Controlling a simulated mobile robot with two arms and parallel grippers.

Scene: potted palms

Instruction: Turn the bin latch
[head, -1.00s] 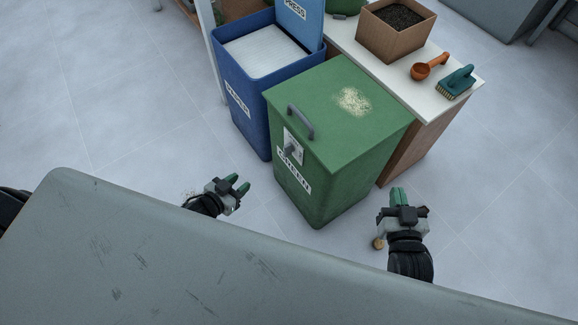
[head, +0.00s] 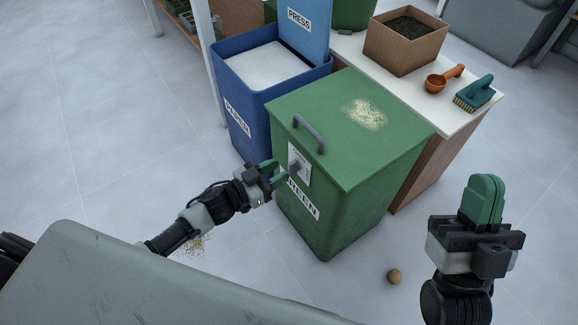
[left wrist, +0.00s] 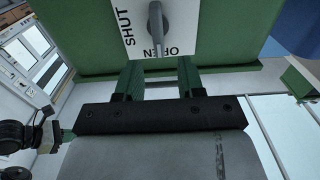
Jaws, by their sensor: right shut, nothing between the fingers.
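The green bin (head: 335,215) stands upright with its lid (head: 350,120) closed. Its latch (head: 295,167) is a grey knob on a white plate on the front. In the left wrist view the knob (left wrist: 156,24) lies over the plate marked SHUT and OPEN; its narrow end lies at the word OPEN. My left gripper (head: 276,173) is open in front of the plate, its fingers partly covering it. In the left wrist view the fingers (left wrist: 158,75) are apart, with the knob ahead of the gap, not gripped. My right gripper (head: 484,185) is shut and empty, right of the bin.
A blue paper bin (head: 245,110) with its lid raised stands left of the green bin. A bench (head: 455,118) behind holds a soil box (head: 405,45), an orange scoop (head: 443,79) and a brush (head: 474,94). A small round brown thing (head: 394,276) lies on the floor.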

